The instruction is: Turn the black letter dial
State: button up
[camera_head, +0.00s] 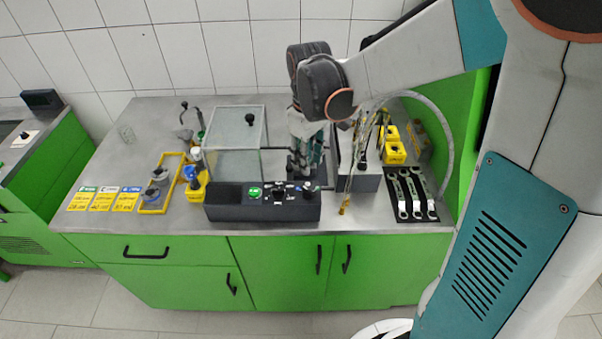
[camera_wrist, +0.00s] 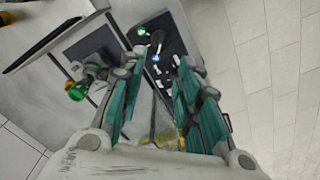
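My gripper (camera_head: 306,172) points down just above and behind the panel's right part, close to the knob. The panel (camera_wrist: 172,45) shows beyond the fingertips with a green button and a blue spot. No contact with the knob is visible.
A clear box (camera_head: 236,145) stands left of my gripper. Hanging cables and tools (camera_head: 358,150) and a black mat with wrenches (camera_head: 410,195) are to the right. Yellow trays (camera_head: 160,190) and cards (camera_head: 103,199) are at left. The bench's front edge is close to the panel.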

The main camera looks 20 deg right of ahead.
aim_at(307, 188)
notch_tip(307, 188, down, 10)
jog(key=shift+f+b, duration=0.25)
jog(key=shift+b, duration=0.8)
jog(key=shift+c, duration=0.6)
grip_shut()
